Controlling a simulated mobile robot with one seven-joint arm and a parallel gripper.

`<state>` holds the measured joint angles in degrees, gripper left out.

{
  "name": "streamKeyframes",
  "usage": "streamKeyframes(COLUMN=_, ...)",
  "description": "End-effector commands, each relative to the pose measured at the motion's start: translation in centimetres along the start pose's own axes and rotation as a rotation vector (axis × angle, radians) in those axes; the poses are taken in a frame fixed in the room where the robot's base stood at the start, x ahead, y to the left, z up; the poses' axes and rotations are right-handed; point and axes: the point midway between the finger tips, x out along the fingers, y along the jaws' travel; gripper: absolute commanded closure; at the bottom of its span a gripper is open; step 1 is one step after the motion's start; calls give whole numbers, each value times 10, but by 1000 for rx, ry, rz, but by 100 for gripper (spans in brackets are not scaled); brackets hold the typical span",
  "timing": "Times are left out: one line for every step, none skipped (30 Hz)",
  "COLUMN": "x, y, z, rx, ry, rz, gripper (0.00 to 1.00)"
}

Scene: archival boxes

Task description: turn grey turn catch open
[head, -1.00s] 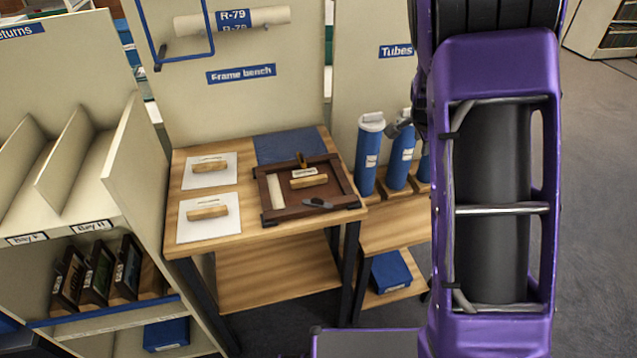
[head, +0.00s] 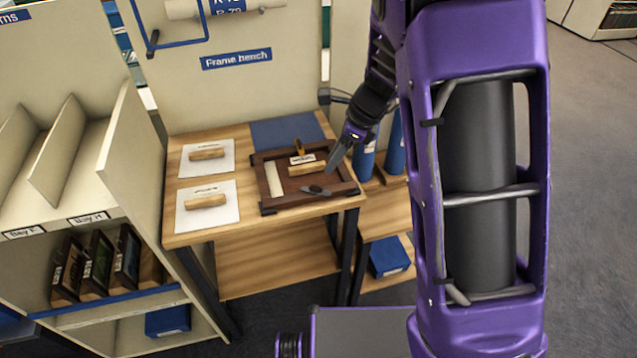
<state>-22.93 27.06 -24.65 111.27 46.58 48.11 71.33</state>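A dark brown wooden frame (head: 268,206) lies on the frame bench (head: 193,237). A grey turn catch (head: 316,190) sits on its near side, lying roughly along that edge. A brass-coloured catch (head: 299,147) is on the far side. A light wooden handle block (head: 307,169) and a small label are on the frame's back panel. My gripper (head: 334,163) points down over the right side of the frame, above and to the right of the grey catch and apart from it in the picture. Its fingers show as one narrow dark shape, so their opening cannot be made out.
Two white sheets with wooden handles (head: 206,154) (head: 206,201) lie on the bench's left, and a blue mat (head: 287,131) at the back. Blue tubes (head: 395,145) stand to the right, partly behind my arm. A shelf unit with small frames (head: 97,267) is at left.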

Motion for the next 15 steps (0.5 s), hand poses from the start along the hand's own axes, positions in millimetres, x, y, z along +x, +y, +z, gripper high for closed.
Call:
streamKeyframes(x=15, y=1, z=-2, rx=1, ry=3, rz=4, gripper=60)
streamKeyframes(x=22, y=1, z=-1, rx=1, ry=2, rz=4, gripper=60)
streamKeyframes(x=30, y=1, z=-2, rx=0, ry=3, rz=4, gripper=60)
streamKeyframes(x=37, y=1, z=-1, rx=0, ry=2, rz=4, gripper=60)
streamKeyframes(x=43, y=1, z=-2, rx=0, ry=3, rz=5, gripper=60)
streamKeyframes(x=51, y=1, z=-1, rx=0, ry=2, rz=3, gripper=60)
streamKeyframes(x=56, y=1, z=-1, rx=-1, ry=2, rz=3, gripper=60)
streamKeyframes(x=62, y=1, z=-1, rx=-1, ry=3, rz=3, gripper=60)
streamKeyframes(x=68, y=1, z=-1, rx=0, ry=2, rz=3, gripper=60)
streamKeyframes(x=72, y=1, z=-1, rx=0, ry=2, rz=2, gripper=60)
streamKeyframes(x=76, y=0, z=-1, rx=-1, ry=3, rz=2, gripper=60)
streamKeyframes(x=80, y=0, z=-1, rx=-1, ry=2, rz=1, gripper=60)
streamKeyframes(x=83, y=0, z=-1, rx=-1, ry=1, rz=1, gripper=60)
streamKeyframes(x=86, y=0, z=0, rx=-1, ry=1, rz=1, gripper=60)
streamKeyframes(x=88, y=0, z=0, rx=-2, ry=1, rz=1, gripper=60)
